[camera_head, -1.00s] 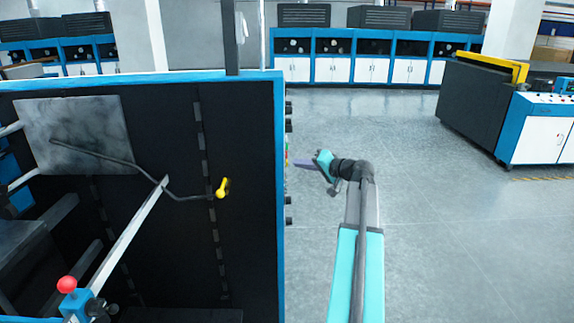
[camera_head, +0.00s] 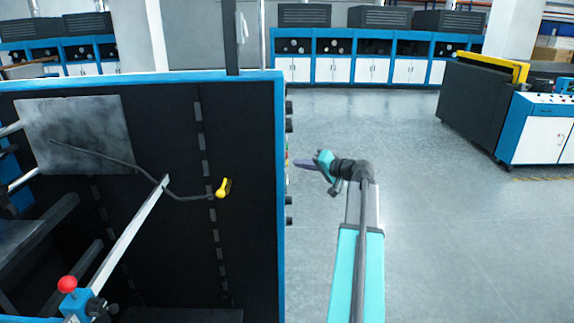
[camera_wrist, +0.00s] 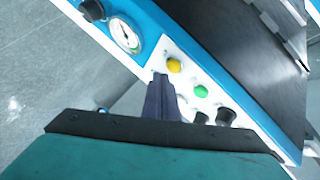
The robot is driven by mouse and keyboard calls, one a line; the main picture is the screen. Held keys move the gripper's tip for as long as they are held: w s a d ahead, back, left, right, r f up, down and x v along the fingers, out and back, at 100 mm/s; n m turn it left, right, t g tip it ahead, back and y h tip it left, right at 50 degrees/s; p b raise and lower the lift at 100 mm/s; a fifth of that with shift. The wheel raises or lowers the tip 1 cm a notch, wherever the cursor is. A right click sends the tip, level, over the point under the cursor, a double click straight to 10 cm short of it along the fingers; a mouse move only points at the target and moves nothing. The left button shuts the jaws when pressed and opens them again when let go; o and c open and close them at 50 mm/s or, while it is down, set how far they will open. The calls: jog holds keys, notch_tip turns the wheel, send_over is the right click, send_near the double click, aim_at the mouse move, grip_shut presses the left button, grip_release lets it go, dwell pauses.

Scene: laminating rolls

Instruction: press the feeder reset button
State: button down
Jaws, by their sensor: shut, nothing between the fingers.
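A white control panel (camera_wrist: 186,52) on the blue machine frame carries a yellow button (camera_wrist: 174,65) and a green button (camera_wrist: 201,90). I cannot read any label that tells which is the feeder reset button. My gripper (camera_wrist: 158,84) is shut and empty. In the wrist view its fingertips appear just below and left of the yellow button, overlapping the panel's edge; I cannot tell whether they touch. The green button lies to the right of the fingers. In the head view my gripper (camera_head: 301,163) is beside the machine's right edge, where the panel shows only edge-on.
A pressure gauge (camera_wrist: 125,34) and a black knob (camera_wrist: 92,10) sit up and left of the yellow button. Black knobs (camera_wrist: 224,117) sit below the green one. The dark machine side (camera_head: 245,130) fills the left. Open floor (camera_head: 440,210) lies to the right.

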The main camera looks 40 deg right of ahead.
jog(key=shift+w+a, duration=0.1)
jog(key=shift+a, duration=0.05)
dwell(0.5)
jog(key=shift+w+a+b, duration=0.15)
jog(key=shift+a+b, duration=0.05)
jog(key=shift+b, duration=0.2)
jog(key=shift+w+a, duration=0.3)
jog(key=shift+a, duration=0.05)
dwell(1.3)
jog(key=shift+s+d+b, duration=0.1)
jog(key=shift+d+b, duration=0.05)
jog(key=shift+b, duration=0.15)
jog(key=shift+s+d+b, duration=0.3)
jog(key=shift+s+d, duration=0.15)
jog(key=shift+d, duration=0.05)
jog(key=shift+d, duration=0.15)
jog(key=s+d, duration=0.1)
jog(key=s+d+b, duration=0.1)
jog(key=s+d, duration=0.1)
jog(key=shift+s+d+b, duration=0.1)
jog(key=shift+d+b, duration=0.2)
dwell(0.4)
jog(key=shift+s, duration=0.15)
dwell(0.6)
